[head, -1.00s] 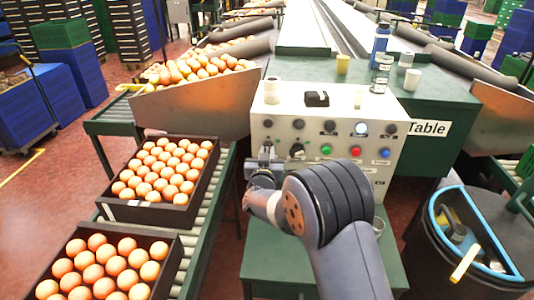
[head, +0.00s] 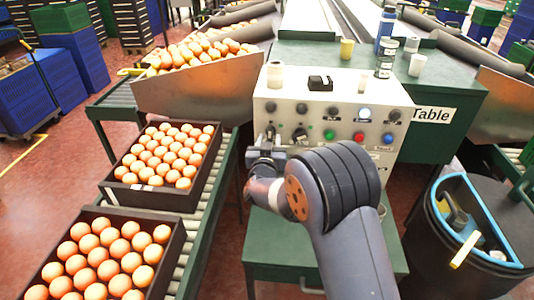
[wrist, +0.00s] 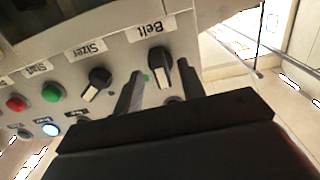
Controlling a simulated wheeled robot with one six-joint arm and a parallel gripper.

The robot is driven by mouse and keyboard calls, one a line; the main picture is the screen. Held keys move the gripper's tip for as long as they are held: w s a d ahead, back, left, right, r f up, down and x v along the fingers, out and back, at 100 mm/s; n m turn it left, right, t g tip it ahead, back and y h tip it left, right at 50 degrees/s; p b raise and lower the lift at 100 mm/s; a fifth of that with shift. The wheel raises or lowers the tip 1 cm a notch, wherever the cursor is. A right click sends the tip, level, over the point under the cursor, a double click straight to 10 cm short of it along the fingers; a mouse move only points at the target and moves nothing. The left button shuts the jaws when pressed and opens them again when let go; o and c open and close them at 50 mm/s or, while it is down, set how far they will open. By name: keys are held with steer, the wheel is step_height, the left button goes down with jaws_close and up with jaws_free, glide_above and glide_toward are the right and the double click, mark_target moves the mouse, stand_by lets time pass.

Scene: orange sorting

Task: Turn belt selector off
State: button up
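The belt selector (wrist: 160,66) is a black knob with a white pointer under the "Belt" label, at the panel's left end in the head view, where my gripper mostly hides it. The wrist view sees the panel upside down. My gripper (wrist: 154,86) is in front of this knob, its two dark fingers apart with one on either side. I cannot tell whether they touch the knob. In the head view my gripper (head: 266,150) is close against the panel's lower left.
The sizer selector (wrist: 97,83) is beside the belt knob. Green (head: 329,134), red (head: 358,136) and blue (head: 388,138) buttons follow to the right. Cups and bottles stand above the panel (head: 300,95). Orange crates (head: 110,196) line the left roller conveyor; a bin (head: 440,235) stands right.

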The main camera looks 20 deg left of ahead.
steer(key=v, duration=0.9)
steer(key=x, duration=1)
steer(key=shift+w+a, duration=0.15)
steer(key=shift+w, duration=0.2)
